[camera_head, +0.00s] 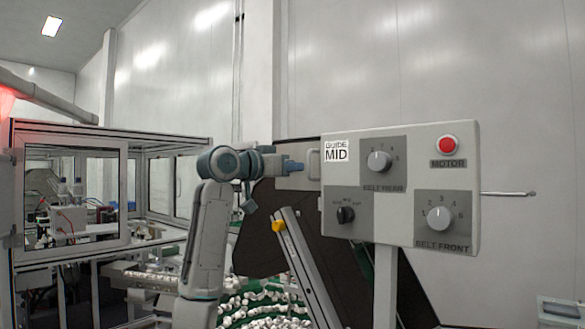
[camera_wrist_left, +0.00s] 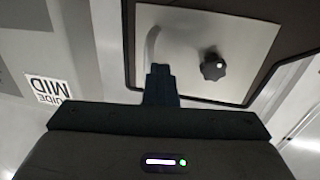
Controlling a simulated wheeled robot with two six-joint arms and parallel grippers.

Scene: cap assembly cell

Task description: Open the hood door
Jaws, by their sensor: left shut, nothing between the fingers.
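The hood door seems to be the grey plate (camera_wrist_left: 235,35) with a dark frame in the left wrist view. It carries a pale curved handle (camera_wrist_left: 152,42) and a black star knob (camera_wrist_left: 214,67). In the head view, part of the plate (camera_head: 290,182) and handle (camera_head: 314,163) show just left of the control box. My left gripper (camera_head: 297,167) is shut and empty, its tips pointing at the handle. In the left wrist view its tips (camera_wrist_left: 160,70) overlap the handle's lower end; I cannot tell whether they touch. My right gripper is out of view.
A control box (camera_head: 400,220) with knobs and a red motor button (camera_head: 447,145) stands close right of my left gripper. A sloping metal rail (camera_head: 305,268) and many white caps (camera_head: 265,305) lie below. A glazed machine enclosure (camera_head: 128,190) stands at left.

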